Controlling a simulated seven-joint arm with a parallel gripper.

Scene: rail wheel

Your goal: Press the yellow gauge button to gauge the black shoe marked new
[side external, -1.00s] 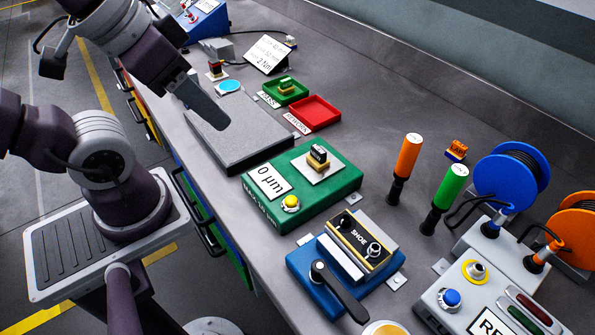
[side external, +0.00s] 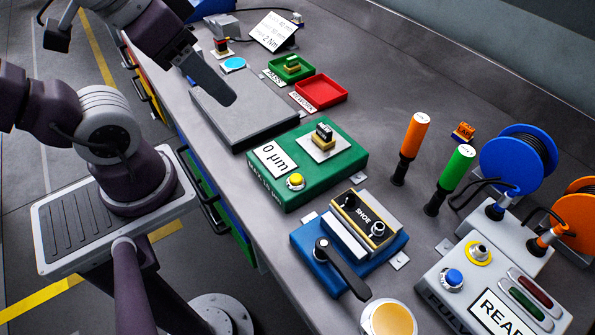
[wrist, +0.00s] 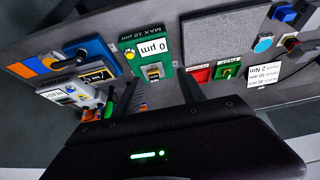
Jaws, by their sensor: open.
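The green gauge box (side external: 340,172) stands mid-bench with its display reading 0 µm. Its yellow button (side external: 295,181) is at the front corner; it also shows in the wrist view (wrist: 129,54). A small black shoe (side external: 323,133) with a tan base sits on the gauge's white plate; its marking is too small to read. My gripper (side external: 226,97) hangs above the grey slab, back and left of the gauge, apart from the button. In the wrist view its two fingers (wrist: 155,92) are spread apart with nothing between them.
The blue vise (side external: 310,262) with a part labelled SHOE and a black lever stands in front of the gauge. Green (side external: 290,69) and red (side external: 321,91) trays lie behind it. Orange (side external: 416,135) and green (side external: 457,168) handled tools stand upright to the right. The grey slab (side external: 240,115) is bare.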

